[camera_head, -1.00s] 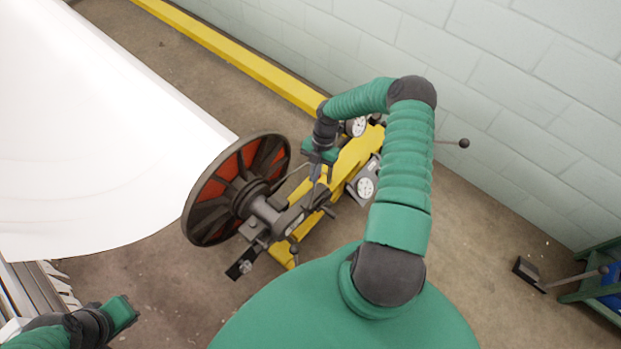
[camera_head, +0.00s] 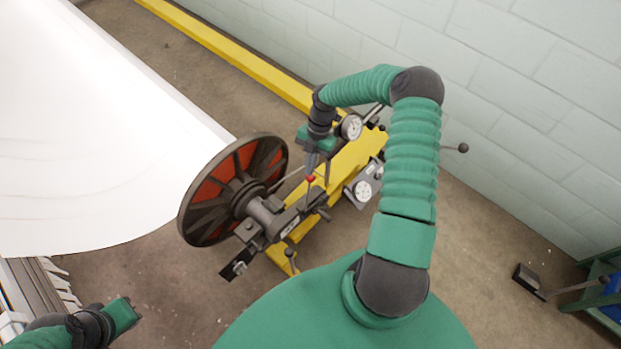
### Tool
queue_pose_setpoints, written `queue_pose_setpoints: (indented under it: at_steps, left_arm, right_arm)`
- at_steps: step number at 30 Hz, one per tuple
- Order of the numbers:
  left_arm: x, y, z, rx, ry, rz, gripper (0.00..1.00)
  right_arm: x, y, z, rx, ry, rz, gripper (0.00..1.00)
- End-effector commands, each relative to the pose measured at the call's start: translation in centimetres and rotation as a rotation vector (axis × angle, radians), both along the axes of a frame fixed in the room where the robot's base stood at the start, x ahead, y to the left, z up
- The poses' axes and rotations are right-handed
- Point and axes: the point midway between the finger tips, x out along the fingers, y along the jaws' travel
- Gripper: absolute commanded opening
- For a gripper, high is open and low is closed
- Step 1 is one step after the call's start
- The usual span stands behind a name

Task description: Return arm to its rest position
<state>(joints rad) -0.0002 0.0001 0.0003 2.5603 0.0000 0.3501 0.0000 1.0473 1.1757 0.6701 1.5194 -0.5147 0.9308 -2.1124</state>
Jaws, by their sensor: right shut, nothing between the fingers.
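My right arm reaches out from the lower middle and bends back left over the yellow machine (camera_head: 352,160). My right gripper (camera_head: 311,172) points down above the machine's mechanism, near a lever with a red knob (camera_head: 310,179). It is shut and empty; whether its tips touch the lever I cannot tell. My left gripper (camera_head: 127,316) shows only in part at the lower left, and its fingers are not clear.
A spoked wheel with red panels (camera_head: 232,190) stands left of the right gripper. A white sheet (camera_head: 90,130) fills the upper left. Gauges (camera_head: 362,190) sit beside the arm. A block wall (camera_head: 540,90) bounds the right; the floor (camera_head: 480,250) before it is mostly open.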

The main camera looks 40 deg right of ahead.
Motion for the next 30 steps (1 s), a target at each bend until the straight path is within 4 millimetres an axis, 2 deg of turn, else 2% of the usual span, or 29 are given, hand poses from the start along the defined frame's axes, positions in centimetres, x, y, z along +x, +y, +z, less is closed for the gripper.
queue_pose_setpoints:
  at_steps: [3, 6, 21, 23, 26, 29, 30]
  left_arm:
    - [0.0, 0.0, -0.2, 0.0, 0.0, 0.001, 0.0]
    - [0.0, 0.0, -0.2, 0.0, 0.0, 0.001, 0.0]
    - [0.0, 0.0, -0.2, 0.0, -0.001, 0.0, 0.0]
    - [0.0, 0.0, -0.2, 0.0, -0.001, 0.0, 0.0]
    - [0.0, 0.0, -0.2, 0.0, 0.0, 0.0, 0.0]
    - [0.0, 0.0, -0.2, 0.0, 0.0, 0.0, 0.0]
    - [0.0, 0.0, -0.2, 0.0, 0.0, 0.0, 0.0]
  right_arm:
    - [0.2, -0.9, 1.5, -0.001, -0.002, 0.001, 0.0]
    - [0.2, -1.3, 2.1, 0.005, -0.001, 0.001, 0.0]
    - [0.2, -1.1, 2.3, 0.002, 0.003, 0.001, 0.0]
    - [0.3, -0.4, 2.8, -0.015, 0.018, -0.018, 0.0]
    - [0.5, 2.8, 4.5, -0.099, 0.075, -0.127, 0.0]
    - [-0.4, 7.4, 7.3, -0.235, 0.131, -0.376, 0.0]
    - [-1.0, 9.1, 8.5, -0.287, 0.135, -0.509, 0.0]
